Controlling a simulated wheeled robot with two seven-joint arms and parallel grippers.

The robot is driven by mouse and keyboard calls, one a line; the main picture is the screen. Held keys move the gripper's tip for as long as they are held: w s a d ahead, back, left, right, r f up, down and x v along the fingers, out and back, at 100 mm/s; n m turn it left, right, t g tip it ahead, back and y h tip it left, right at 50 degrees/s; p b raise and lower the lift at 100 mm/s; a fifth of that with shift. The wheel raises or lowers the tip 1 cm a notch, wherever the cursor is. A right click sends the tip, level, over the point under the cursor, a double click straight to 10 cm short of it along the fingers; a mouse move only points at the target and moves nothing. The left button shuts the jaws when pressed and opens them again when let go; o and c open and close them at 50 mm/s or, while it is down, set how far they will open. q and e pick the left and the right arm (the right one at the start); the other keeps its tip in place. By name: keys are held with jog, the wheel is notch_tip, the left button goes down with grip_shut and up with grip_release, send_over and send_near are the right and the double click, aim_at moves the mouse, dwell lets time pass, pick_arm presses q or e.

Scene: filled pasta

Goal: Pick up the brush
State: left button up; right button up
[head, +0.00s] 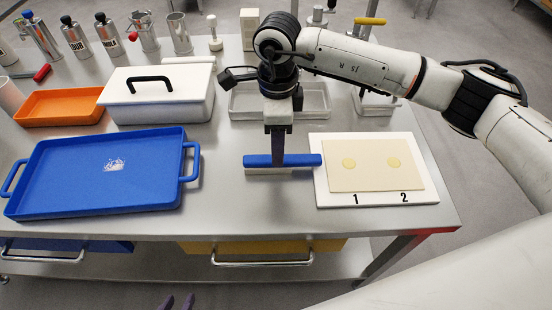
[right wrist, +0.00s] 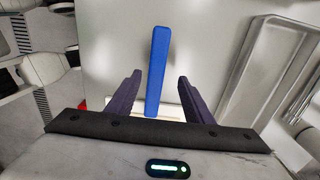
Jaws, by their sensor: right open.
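The brush lies on the steel table left of the white numbered board; its blue bar-shaped top (head: 305,160) shows over a pale lower part. My right gripper (head: 278,150) points down over the brush's middle in the head view. In the right wrist view the brush (right wrist: 157,70) runs lengthwise between the two dark fingers of the right gripper (right wrist: 157,88), with a gap on each side. That gripper is open. Only the fingertips of my left gripper (head: 177,302) show at the bottom edge of the head view, apart and empty.
The white board (head: 370,200) holds a pasta sheet with two fillings, over labels 1 and 2. A blue tray (head: 60,195) with a white patch lies at left. Behind are a white lidded box (head: 160,105), an orange tray (head: 60,108) and a metal tray (head: 240,108).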

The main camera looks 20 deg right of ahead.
jog(key=f, duration=0.3)
jog(key=f+p, duration=0.1)
jog(key=shift+s+f, duration=0.25)
jog(key=shift+s, duration=0.15)
jog(key=shift+f, duration=0.3)
grip_shut()
pick_arm(q)
jog(key=shift+w+r, duration=0.4)
jog(key=shift+r, duration=0.35)
jog(key=shift+s, duration=0.1)
pick_arm(e)
jog(key=shift+w, duration=0.1)
jog(key=shift+r, duration=0.4)
pick_arm(q)
jog(key=shift+f+b, duration=0.5)
jog(key=shift+f, duration=0.1)
pick_arm(e)
notch_tip(320, 180, up, 9)
jog(key=shift+r, duration=0.1)
